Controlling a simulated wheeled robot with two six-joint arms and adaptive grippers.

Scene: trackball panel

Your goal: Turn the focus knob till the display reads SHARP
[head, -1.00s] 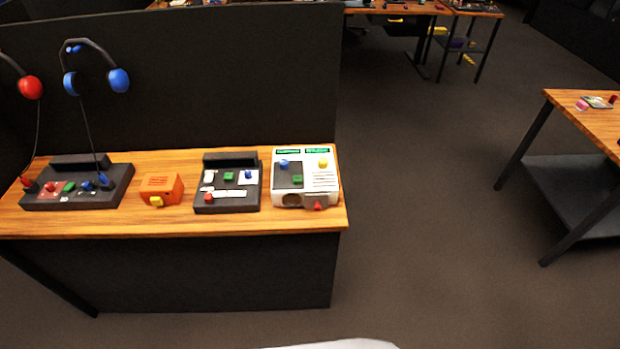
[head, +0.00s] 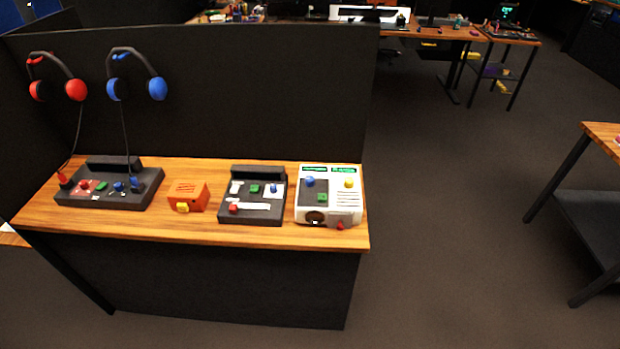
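A white panel device (head: 346,208) stands at the right end of the wooden table. It has two small green displays (head: 328,169) along its top edge, too small to read. A blue knob (head: 309,182), a yellow knob (head: 349,184) and a green button (head: 322,197) sit on its face. A red knob (head: 340,226) and a dark round opening (head: 315,218) are at its front. I cannot tell which knob is the focus knob. Neither of my grippers is in view.
The wooden table (head: 200,232) also holds a dark box (head: 253,209), an orange box (head: 187,196) and a dark console (head: 80,198). Red and blue headphones (head: 157,89) hang on the black partition (head: 250,100) behind. Open floor (head: 460,220) lies right of the table.

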